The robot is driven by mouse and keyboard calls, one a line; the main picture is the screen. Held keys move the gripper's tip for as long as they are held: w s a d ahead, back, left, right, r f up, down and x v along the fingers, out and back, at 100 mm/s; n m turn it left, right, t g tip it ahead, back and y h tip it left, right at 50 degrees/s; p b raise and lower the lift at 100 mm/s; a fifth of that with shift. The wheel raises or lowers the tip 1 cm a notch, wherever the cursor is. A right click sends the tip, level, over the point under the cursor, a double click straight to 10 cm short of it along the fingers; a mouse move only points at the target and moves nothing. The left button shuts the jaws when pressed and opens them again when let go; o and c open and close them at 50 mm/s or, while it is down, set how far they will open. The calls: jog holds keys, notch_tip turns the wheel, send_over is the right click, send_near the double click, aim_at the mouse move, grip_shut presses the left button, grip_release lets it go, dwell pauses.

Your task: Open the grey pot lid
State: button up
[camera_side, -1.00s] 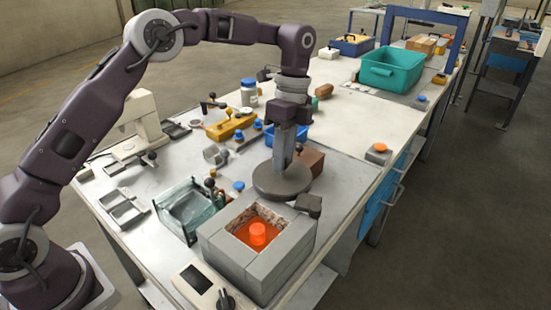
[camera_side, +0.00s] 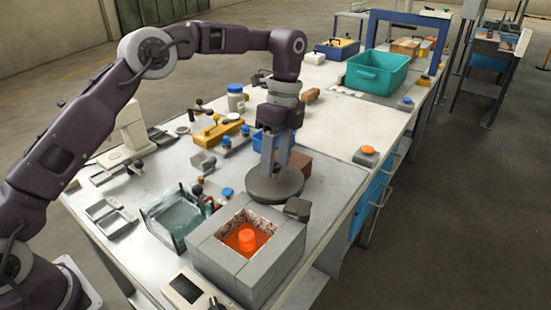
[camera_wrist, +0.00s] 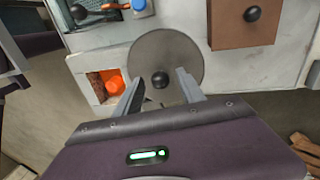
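The grey pot lid (camera_side: 274,189) is a round disc swung aside, off the square opening of the grey block furnace (camera_side: 270,272). An orange glowing billet (camera_side: 246,240) shows in the uncovered opening. In the wrist view the lid (camera_wrist: 165,48) has a black knob (camera_wrist: 160,80), and the opening with the billet (camera_wrist: 115,84) lies to its left. My gripper (camera_side: 275,172) points down over the lid. In the wrist view my gripper (camera_wrist: 160,78) has its fingers apart on either side of the knob, with a visible gap on each side.
A dark block (camera_side: 298,209) sits at the furnace corner beside the lid. A glass box (camera_side: 178,215) stands left of the furnace. A brown box (camera_side: 298,165) and blue bin (camera_side: 263,141) are close behind the gripper. A control panel (camera_side: 187,288) sits in front.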

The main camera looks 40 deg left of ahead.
jog(key=shift+s, duration=0.1)
dwell(0.3)
